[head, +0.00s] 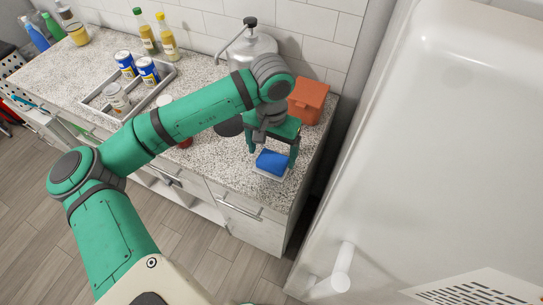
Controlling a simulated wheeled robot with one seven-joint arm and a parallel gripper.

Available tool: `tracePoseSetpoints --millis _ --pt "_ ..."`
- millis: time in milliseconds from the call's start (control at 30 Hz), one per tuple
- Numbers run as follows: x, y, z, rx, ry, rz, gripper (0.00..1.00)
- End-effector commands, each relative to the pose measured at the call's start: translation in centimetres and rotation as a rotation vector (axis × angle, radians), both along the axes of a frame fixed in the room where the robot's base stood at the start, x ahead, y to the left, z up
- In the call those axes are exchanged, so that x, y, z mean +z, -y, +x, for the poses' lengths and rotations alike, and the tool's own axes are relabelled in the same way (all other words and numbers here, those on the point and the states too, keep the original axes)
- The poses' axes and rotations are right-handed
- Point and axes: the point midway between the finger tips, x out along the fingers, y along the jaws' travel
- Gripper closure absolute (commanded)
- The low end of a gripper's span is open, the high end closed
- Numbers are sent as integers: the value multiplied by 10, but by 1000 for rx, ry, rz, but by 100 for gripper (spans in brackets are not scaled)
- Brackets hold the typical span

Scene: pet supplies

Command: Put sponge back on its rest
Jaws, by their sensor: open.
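A blue sponge (271,161) lies on a small pale rest (268,176) near the front right corner of the speckled counter. The rest's light edge shows below the sponge. My gripper (272,156) is open above and around the sponge, with one finger to its left and the other to its right. I cannot tell whether either finger touches the sponge.
A metal tray (98,101) with cans and a jar is on the left. A large white appliance (450,130) stands close on the right.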

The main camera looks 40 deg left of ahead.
Motion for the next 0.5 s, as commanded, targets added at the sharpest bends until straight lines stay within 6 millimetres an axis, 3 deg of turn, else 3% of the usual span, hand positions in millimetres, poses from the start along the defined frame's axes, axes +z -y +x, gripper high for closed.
tracePoseSetpoints --millis 300,500 --pt "64 0 1 0 2 1 16" --pt "87 0 0 0 1 1 16"
